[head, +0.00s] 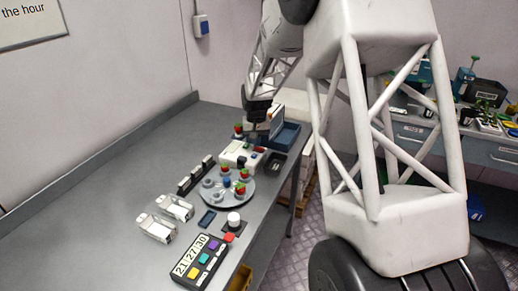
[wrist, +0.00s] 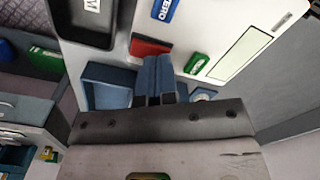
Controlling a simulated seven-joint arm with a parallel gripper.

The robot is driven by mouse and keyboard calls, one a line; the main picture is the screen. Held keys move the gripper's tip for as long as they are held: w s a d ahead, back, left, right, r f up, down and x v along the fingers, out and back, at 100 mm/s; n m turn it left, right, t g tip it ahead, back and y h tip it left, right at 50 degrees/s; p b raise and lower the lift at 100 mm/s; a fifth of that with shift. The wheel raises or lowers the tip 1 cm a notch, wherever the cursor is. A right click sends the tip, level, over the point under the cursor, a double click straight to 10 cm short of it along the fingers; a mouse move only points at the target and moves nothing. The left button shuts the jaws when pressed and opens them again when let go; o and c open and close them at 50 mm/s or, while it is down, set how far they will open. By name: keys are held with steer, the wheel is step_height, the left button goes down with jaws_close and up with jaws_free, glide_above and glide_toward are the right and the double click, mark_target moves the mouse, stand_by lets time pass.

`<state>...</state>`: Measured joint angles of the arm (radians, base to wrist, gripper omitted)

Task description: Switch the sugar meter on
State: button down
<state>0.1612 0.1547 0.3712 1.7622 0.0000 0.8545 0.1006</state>
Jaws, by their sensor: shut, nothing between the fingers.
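The sugar meter (head: 236,152) is a white box on the grey bench, behind the round turntable. In the wrist view its white top (wrist: 222,30) carries a pale screen (wrist: 240,54), a blue button marked ZERO (wrist: 165,8), a green button (wrist: 197,62) and a red part (wrist: 150,47). My gripper (head: 254,139) points down over the meter. In the wrist view its blue fingers (wrist: 157,66) are shut together and empty, overlapping the red part's edge. I cannot tell whether they touch it. The screen shows no readable digits.
The turntable (head: 227,199) holds several cups, some with red berries. A dark tray (head: 273,166) and a blue bin (head: 287,136) stand right of the meter. A timer box (head: 199,262) with coloured buttons is at the front. The bench's left side is clear.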

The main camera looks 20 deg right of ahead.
steer(key=shift+r, duration=2.95)
steer(key=shift+r, duration=0.1)
steer(key=shift+s+a+r, duration=0.15)
steer(key=shift+s+r, duration=0.05)
steer(key=shift+s, duration=0.1)
steer(key=s+a+r, duration=0.2)
steer(key=s+r, duration=0.2)
steer(key=s, duration=0.3)
steer(key=s+a+r+n+t, duration=0.1)
steer(key=s+a+r, duration=0.2)
steer(key=s, duration=0.4)
steer(key=s+a+r, duration=0.2)
steer(key=s+r, duration=0.2)
steer(key=s, duration=0.3)
steer(key=s+a+n, duration=0.1)
steer(key=s+a, duration=0.1)
steer(key=s, duration=1)
steer(key=s+a+f+t, duration=0.1)
steer(key=s+a, duration=0.1)
steer(key=s, duration=1)
steer(key=shift+s+a+n+t, duration=0.25)
steer(key=shift+a+n+t, duration=0.05)
steer(key=shift+n, duration=0.1)
steer(key=shift+w, duration=0.15)
